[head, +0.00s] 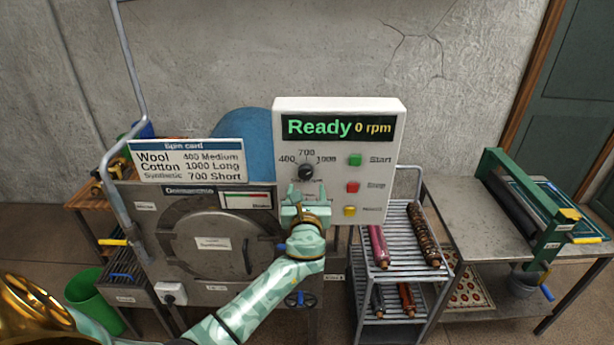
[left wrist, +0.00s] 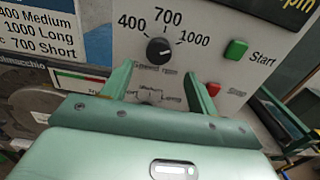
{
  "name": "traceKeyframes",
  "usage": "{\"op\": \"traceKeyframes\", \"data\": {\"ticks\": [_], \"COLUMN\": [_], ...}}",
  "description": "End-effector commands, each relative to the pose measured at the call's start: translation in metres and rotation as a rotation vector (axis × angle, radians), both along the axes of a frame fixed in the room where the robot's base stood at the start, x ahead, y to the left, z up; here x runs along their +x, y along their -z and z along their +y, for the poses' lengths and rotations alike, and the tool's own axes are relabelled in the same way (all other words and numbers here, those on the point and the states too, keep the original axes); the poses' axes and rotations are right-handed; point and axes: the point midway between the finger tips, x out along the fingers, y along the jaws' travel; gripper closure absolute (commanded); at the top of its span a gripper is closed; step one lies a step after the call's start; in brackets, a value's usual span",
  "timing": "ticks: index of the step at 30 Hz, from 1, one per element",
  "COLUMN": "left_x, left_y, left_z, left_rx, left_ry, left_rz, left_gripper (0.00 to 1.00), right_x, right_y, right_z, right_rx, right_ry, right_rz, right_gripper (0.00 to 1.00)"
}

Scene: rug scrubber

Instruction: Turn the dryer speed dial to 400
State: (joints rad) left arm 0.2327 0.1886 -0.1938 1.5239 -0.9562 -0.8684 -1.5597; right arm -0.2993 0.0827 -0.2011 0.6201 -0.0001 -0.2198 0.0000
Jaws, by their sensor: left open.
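The black speed dial (head: 306,172) sits on the white control panel (head: 287,205), under the marks 400, 700 and 1000. In the left wrist view the dial (left wrist: 159,51) shows clearly, but its pointer is too small to read surely. My left gripper (head: 306,191) is just below the dial, in front of the panel. In the left wrist view its two fingers (left wrist: 160,80) are apart and empty, with their tips below the dial and not around it. A lower control marked Short, Medium and Long is mostly hidden by my gripper. My right gripper is not in view.
The display (head: 338,127) reads Ready, 0 rpm. A green Start button (head: 355,160), a red Stop button (head: 352,187) and a yellow button (head: 350,211) line the panel's right. A spin card (head: 187,160) stands at the left. A wire rack (head: 398,262) stands at the right.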

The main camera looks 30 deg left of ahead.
Motion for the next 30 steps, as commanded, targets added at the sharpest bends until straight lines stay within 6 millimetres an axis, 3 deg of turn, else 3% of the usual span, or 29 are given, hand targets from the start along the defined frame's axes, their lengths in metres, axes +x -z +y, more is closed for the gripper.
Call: {"op": "traceKeyframes", "data": {"ticks": [3, 9, 21, 26, 30], "left_x": [0.024, 0.049, 0.056, 0.056, 0.056], "left_y": [-0.001, 0.001, 0.001, 0.001, 0.001], "left_z": [0.015, 0.030, 0.034, 0.034, 0.034], "left_rx": [0.002, 0.002, -0.001, -0.001, -0.001], "left_ry": [-0.001, -0.001, 0.001, 0.001, 0.001], "left_rz": [-0.001, 0.001, 0.000, 0.000, 0.000], "left_gripper": [0.41, 0.41, 0.41, 0.85, 0.85], "right_x": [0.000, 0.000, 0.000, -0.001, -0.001], "right_y": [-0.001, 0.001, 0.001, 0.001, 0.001], "right_z": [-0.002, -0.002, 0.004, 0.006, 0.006], "right_rx": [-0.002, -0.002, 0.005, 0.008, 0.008], "right_ry": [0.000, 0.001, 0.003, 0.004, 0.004], "right_rz": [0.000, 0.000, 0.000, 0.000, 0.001], "right_gripper": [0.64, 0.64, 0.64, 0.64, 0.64]}}
